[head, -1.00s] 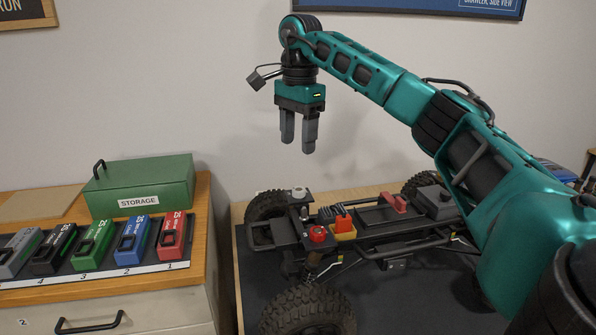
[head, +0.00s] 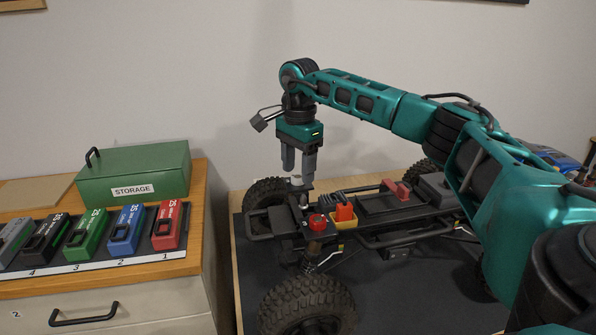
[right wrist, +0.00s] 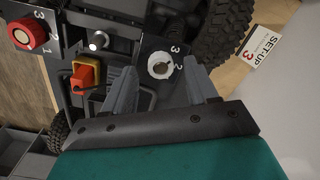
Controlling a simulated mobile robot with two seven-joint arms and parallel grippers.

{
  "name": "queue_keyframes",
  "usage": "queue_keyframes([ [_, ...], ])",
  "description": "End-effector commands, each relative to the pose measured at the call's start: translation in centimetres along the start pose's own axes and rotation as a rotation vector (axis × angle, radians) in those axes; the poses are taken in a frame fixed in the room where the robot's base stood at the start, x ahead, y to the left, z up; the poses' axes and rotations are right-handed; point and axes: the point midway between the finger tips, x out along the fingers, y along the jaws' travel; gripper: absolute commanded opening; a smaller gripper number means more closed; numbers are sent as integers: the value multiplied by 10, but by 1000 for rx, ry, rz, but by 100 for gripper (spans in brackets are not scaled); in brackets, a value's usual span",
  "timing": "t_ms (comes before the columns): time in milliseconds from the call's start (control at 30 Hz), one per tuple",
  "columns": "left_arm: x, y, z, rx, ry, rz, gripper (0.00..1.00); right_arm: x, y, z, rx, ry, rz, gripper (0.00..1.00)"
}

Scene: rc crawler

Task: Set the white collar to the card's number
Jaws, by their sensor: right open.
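The white collar (right wrist: 160,66) sits on a dark plate of the crawler, with painted numerals beside it; a 3 and a 2 can be read. I cannot tell which numeral it points to. The card (right wrist: 255,46) reads "SET-UP 3" and lies beside a tyre in the right wrist view. My right gripper (head: 299,176) points down over the crawler's rear-left corner. In the wrist view its open fingers (right wrist: 161,78) stand on either side of the collar's line, with nothing held. In the head view the fingers mostly hide the collar. My left gripper is not in view.
A red knob (head: 318,222) and a red plug in a yellow holder (head: 345,222) are close beside the gripper. A large tyre (head: 308,307) stands in front. On the left cabinet are several coloured packs and a green storage box (head: 135,171).

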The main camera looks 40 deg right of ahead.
Motion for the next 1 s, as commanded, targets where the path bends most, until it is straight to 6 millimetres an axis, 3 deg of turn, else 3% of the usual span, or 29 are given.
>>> queue_keyframes([
  [133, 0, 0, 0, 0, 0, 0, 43, 10, 0, 0, 0, 0, 0, 58],
  [433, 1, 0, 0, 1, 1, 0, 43, 12, 0, 0, 0, 0, -1, 58],
  [1000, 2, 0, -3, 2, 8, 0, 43, 12, 0, 0, 0, 0, 0, 3],
])
